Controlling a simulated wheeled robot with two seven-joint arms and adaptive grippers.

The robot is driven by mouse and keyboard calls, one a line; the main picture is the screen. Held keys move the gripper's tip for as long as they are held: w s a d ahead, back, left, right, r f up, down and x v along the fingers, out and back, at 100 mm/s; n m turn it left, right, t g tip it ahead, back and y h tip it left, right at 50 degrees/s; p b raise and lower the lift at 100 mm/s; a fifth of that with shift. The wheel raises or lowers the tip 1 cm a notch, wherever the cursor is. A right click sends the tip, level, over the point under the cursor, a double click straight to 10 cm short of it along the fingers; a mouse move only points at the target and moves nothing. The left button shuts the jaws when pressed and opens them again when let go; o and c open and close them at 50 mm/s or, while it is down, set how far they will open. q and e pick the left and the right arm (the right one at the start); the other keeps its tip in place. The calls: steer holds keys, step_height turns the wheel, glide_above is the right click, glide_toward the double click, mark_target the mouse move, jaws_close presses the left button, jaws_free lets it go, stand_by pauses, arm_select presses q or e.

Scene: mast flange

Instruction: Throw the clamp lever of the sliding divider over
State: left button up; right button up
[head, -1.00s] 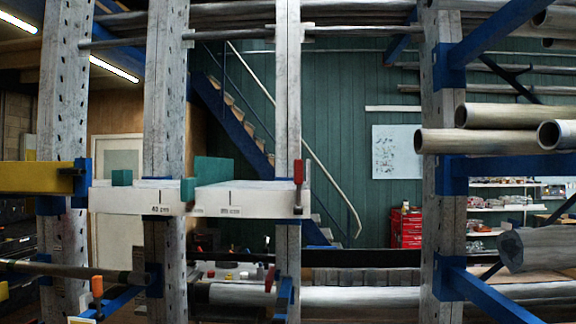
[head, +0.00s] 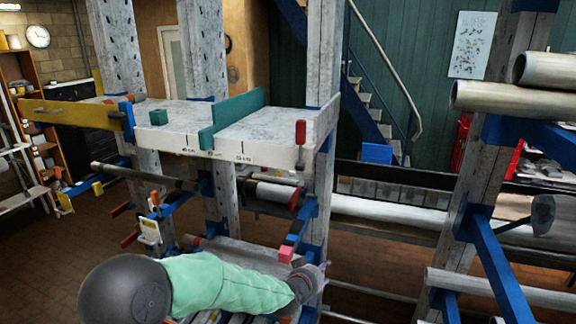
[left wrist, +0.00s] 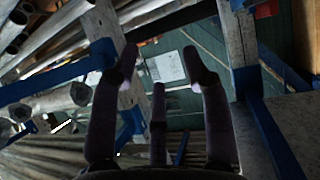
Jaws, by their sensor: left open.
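A white shelf (head: 262,150) carries a teal sliding divider (head: 238,108) standing across it and a small teal block (head: 158,118). A lever with a red handle (head: 300,132) stands upright at the shelf's front right corner. Whether this lever belongs to the divider I cannot tell. My left gripper (head: 318,275) is below and apart from the shelf, near the lower rack posts. In the left wrist view its dark fingers (left wrist: 160,65) are spread, with nothing between them. The divider and the red-handled lever cannot be made out in that view. My right gripper is not in view.
A yellow bar (head: 75,112) extends left of the shelf. Open brick floor (head: 90,230) lies at lower left.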

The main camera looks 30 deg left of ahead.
arm_select(q)
steer(key=s+a+r+t+y+p, duration=0.1)
steer(key=a+r+p, duration=0.1)
steer(key=r, duration=1.1)
steer(key=s+a+r+t+y+p, duration=0.1)
steer(key=r+p, duration=0.4)
steer(key=r, duration=0.7)
steer(key=s+a+r+t+y+p, duration=0.1)
steer(key=s+a+r+t+p, duration=0.1)
steer(key=r, duration=1.1)
steer(key=a+t+p, duration=0.1)
steer(key=a+p, duration=0.1)
steer(key=a, duration=0.1)
steer(key=shift+r+n+y, duration=0.3)
steer(key=shift+n+y, duration=0.1)
steer(key=shift+w+a, duration=0.1)
